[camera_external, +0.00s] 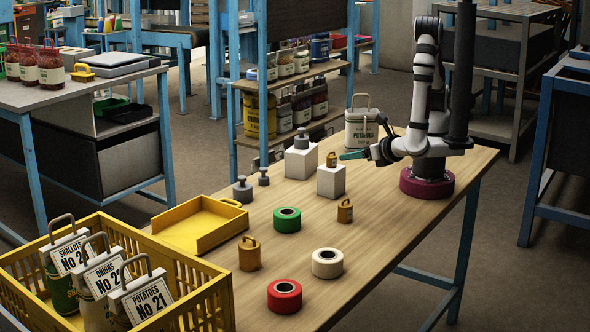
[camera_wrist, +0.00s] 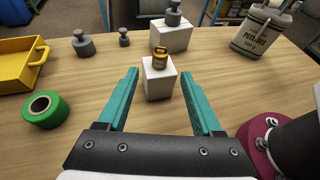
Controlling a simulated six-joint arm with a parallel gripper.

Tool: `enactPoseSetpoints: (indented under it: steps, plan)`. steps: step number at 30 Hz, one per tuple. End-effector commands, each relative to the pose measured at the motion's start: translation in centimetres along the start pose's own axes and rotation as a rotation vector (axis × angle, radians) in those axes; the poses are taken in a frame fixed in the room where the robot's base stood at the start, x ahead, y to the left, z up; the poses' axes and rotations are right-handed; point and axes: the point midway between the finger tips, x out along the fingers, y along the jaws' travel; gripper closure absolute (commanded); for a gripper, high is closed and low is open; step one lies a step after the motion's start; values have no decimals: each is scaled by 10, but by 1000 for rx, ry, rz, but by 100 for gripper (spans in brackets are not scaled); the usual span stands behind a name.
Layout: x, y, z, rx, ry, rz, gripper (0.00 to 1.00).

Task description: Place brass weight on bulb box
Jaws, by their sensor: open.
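A small brass weight (camera_external: 331,159) stands upright on top of a plain white box (camera_external: 331,182). In the wrist view the brass weight (camera_wrist: 160,58) and the white box (camera_wrist: 159,82) lie ahead, between the lines of my fingers. My gripper (camera_external: 344,156) is open and empty, with teal fingers, just right of the weight in the external view. In the wrist view my gripper (camera_wrist: 159,72) has its fingertips apart on either side, touching neither. Two more brass weights, a small one (camera_external: 345,212) and a larger one (camera_external: 249,254), stand on the table.
A second white box (camera_external: 301,162) bears a grey weight (camera_external: 301,139). A potato sack (camera_external: 361,130) stands behind. Two grey weights (camera_external: 242,190), a yellow tray (camera_external: 198,226), and green (camera_external: 287,220), white (camera_external: 327,263) and red (camera_external: 284,296) tape rolls share the table. A yellow crate (camera_external: 195,290) holds labelled sacks.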

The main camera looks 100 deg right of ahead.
Motion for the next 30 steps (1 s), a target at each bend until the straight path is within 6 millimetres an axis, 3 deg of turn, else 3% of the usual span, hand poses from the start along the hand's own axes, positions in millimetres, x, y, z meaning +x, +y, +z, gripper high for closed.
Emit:
enactPoseSetpoints:
  steps: [4, 8, 11, 12, 15, 17, 19, 22, 25, 30]
  plan:
    - [-10, 0, 0, -1, 1, -1, 33]
    - [-3, -13, 13, 110, 46, -94, 33]
    - [10, -55, 43, 465, 175, -386, 33]
    - [11, -78, 53, 662, 232, -544, 33]
    - [-4, -121, 65, 1176, 359, -942, 33]
    - [-20, -133, 68, 1466, 420, -1156, 33]
    - [-36, -135, 71, 1746, 478, -1360, 33]
    - [-50, -130, 77, 2004, 535, -1541, 33]
    - [-55, -126, 80, 2101, 560, -1610, 33]
    - [-56, -126, 80, 2104, 562, -1616, 33]
